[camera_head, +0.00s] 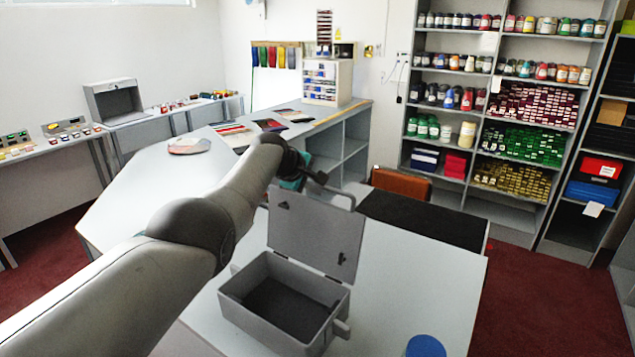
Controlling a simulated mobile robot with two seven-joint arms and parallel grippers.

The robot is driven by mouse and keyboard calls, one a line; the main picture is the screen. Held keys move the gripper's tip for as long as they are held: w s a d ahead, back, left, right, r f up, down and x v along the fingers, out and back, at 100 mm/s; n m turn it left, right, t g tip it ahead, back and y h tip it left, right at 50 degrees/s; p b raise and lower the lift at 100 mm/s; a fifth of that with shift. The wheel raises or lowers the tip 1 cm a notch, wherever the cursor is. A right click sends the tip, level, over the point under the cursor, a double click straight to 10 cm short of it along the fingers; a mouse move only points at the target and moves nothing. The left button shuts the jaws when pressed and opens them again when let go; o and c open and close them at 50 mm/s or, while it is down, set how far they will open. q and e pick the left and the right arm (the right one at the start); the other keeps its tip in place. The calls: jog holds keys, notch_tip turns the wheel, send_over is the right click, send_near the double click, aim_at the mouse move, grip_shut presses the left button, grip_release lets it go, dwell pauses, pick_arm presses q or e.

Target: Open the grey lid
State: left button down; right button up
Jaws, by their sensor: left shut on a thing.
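A grey box (231,308) stands on the light counter, and its dark inside shows. Its grey lid (320,240) stands raised, roughly upright, at the back of the box. My left arm comes in from the lower left and reaches over to the lid's top edge. My left gripper (318,180) is shut there on the lid, by what looks like a handle at its top. The exact finger contact is small and partly hidden by my arm. My right gripper is not in view.
A blue round object (425,346) stands on the counter at the front right. Shelves of coloured jars and yarn stand at the back right.

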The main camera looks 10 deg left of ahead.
pick_arm(q)
jog(key=shift+w, duration=0.2)
dwell(0.5)
jog(key=c, duration=1.2)
grip_release()
jog(key=shift+o, duration=0.2)
jog(key=shift+r, duration=0.1)
